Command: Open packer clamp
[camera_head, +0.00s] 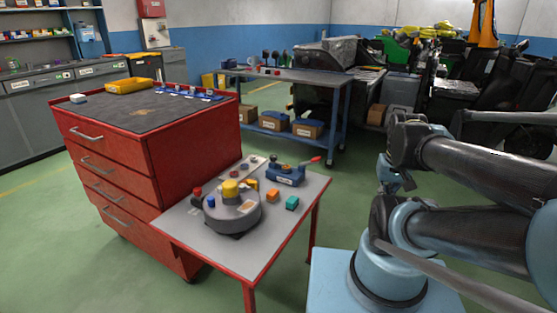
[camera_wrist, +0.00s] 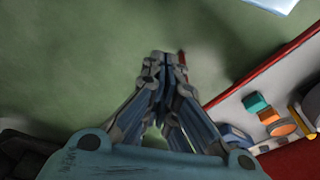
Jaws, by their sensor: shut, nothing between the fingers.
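A small blue device with a red lever (camera_head: 287,174) sits at the far right corner of the low red-edged table, and I take it to be the packer clamp. Its red lever reaches out towards the table's right edge. Part of a blue body shows at the lower right of the wrist view (camera_wrist: 235,134), partly cut off by my gripper. My gripper (camera_wrist: 165,62) is shut and empty, over the green floor and off the table's edge. A thin red piece shows beside the fingertips; I cannot tell whether it is the lever.
The low table (camera_head: 270,245) also holds a round grey fixture (camera_head: 232,212) with a yellow knob, plus small orange and teal blocks (camera_head: 292,203). A red drawer cabinet (camera_head: 190,150) stands against its left side. A blue workbench (camera_head: 335,90) stands behind. Green floor lies between.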

